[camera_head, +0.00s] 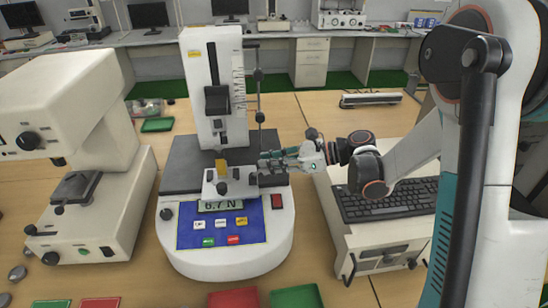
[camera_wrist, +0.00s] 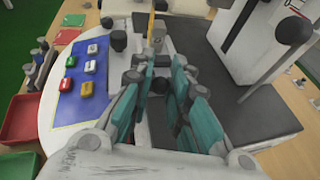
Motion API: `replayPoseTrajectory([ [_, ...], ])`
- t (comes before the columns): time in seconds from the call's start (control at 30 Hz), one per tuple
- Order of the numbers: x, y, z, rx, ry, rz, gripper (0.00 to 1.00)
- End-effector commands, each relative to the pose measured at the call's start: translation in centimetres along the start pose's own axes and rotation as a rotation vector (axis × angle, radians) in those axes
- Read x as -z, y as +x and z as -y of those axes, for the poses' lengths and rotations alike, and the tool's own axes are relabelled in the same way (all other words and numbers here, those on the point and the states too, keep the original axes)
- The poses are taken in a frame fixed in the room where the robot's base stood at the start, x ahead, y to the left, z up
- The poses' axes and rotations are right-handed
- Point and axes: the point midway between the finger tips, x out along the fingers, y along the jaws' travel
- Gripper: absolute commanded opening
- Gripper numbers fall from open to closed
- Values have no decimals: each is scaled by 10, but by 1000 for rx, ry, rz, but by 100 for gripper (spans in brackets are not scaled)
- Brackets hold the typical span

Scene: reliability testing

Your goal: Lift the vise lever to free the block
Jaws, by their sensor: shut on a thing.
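A force test stand (camera_head: 213,90) has a small light-grey vise (camera_head: 236,184) on its dark base plate. A yellow block (camera_head: 221,166) stands upright in the vise; it also shows in the wrist view (camera_wrist: 151,24). My gripper (camera_head: 268,161) reaches in from the right, level with the vise's right side. In the wrist view my gripper (camera_wrist: 160,70) has its teal fingers close together at the vise, shut on the vise lever. The fingers hide most of the lever, so its angle is hard to tell.
The stand's front panel (camera_head: 221,233) reads about 6.7 N and has several coloured buttons. A white tester (camera_head: 85,150) stands left. A keyboard (camera_head: 388,200) lies on a unit at right. Red (camera_head: 234,298) and green (camera_head: 297,297) trays sit in front. The stand's column rises behind my gripper.

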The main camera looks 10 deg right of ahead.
Motion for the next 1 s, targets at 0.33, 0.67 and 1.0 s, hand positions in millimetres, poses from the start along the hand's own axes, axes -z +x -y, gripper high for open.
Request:
replayPoseTrajectory([
  [0.33, -26, 11, -7, 35, -85, -318, 0],
  [0.67, -37, 27, -12, 68, -160, -603, 0],
  [1.0, -41, 40, -15, 93, -211, -803, 0],
])
